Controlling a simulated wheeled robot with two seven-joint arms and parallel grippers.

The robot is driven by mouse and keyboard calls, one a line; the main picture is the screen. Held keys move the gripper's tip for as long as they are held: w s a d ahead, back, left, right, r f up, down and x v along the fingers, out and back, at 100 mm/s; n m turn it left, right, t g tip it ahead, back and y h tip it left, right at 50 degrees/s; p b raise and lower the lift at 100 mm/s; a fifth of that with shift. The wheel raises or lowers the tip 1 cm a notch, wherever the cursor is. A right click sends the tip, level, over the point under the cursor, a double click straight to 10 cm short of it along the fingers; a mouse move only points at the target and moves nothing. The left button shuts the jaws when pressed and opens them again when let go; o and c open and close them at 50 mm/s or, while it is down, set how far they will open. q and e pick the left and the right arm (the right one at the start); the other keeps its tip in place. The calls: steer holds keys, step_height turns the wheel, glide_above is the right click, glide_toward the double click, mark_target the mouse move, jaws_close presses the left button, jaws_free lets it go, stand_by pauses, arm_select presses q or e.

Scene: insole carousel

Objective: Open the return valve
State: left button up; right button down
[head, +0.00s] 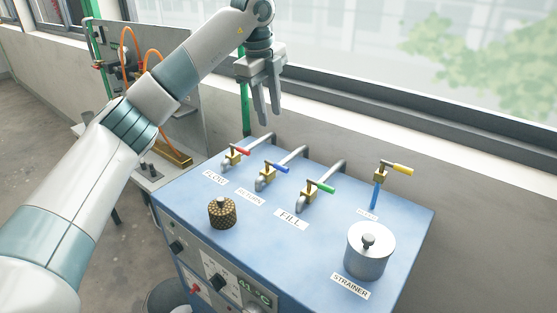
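The valve behind the RETURN label (250,197) has a brass body (265,174) and a blue handle (278,168). It sits on a grey pipe on the blue machine top, between the red-handled and green-handled valves. Its handle points right, across the line of its pipe. My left gripper (269,117) hangs fingers down above and behind the valves, apart from the blue handle. Its fingers show a gap with nothing between them. My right gripper is not in view.
The red-handled valve (236,151) stands left, the green-handled valve (318,187) right, and a yellow-handled valve (392,168) further right. A knurled brass cap (222,212) and a metal strainer pot (369,250) stand in front. A wall and window sill run behind the blue machine (300,255).

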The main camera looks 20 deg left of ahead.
mark_target(279, 165)
arm_select(q)
steer(key=shift+f, duration=0.15)
steer(key=w+f+p, duration=0.1)
steer(key=f+p, duration=0.1)
steer(key=f, duration=0.3)
steer(key=w+f+p, duration=0.1)
steer(key=f+p, duration=0.1)
steer(key=f, duration=0.3)
steer(key=w+d+f+p, duration=0.1)
steer(key=f, duration=0.4)
steer(key=shift+d+f+p, duration=0.1)
steer(key=shift+f+p, duration=0.05)
steer(key=shift+p, duration=0.25)
steer(key=shift+w+f, duration=0.1)
steer(key=shift+f, duration=0.7)
jaws_close()
